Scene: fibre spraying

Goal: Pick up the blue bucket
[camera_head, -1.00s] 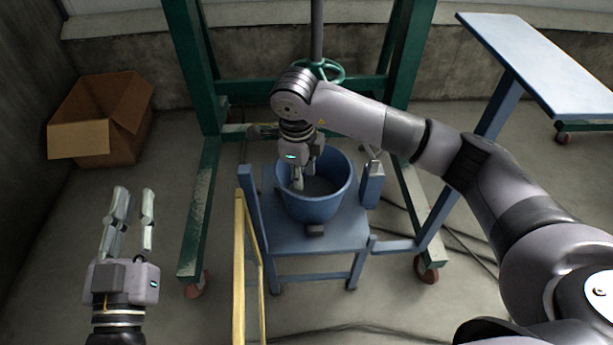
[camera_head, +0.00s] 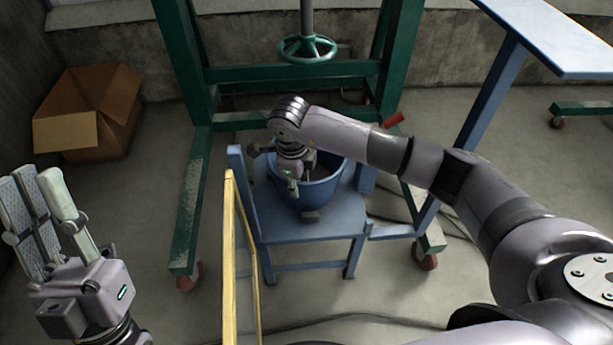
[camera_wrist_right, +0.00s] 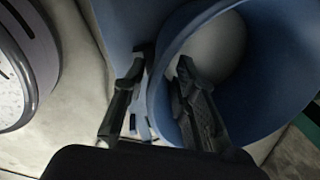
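The blue bucket (camera_head: 322,192) stands upright on a blue chair-like stand (camera_head: 335,228) in the head view. My right gripper (camera_head: 296,188) reaches down at the bucket's near left rim. In the right wrist view, its two visible fingers (camera_wrist_right: 160,92) are apart, one outside the bucket wall and one inside, with the rim of the bucket (camera_wrist_right: 262,85) between them. A gap shows beside the wall, so the fingers are not closed on it. My left gripper (camera_head: 38,190) is raised at the far left of the head view, fingers spread and empty.
A green frame (camera_head: 290,73) with a handwheel stands behind the stand. A yellow rail (camera_head: 229,260) rises on the stand's left. A blue table (camera_head: 560,38) is at upper right, and an open cardboard box (camera_head: 88,112) at upper left. Cables lie on the floor.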

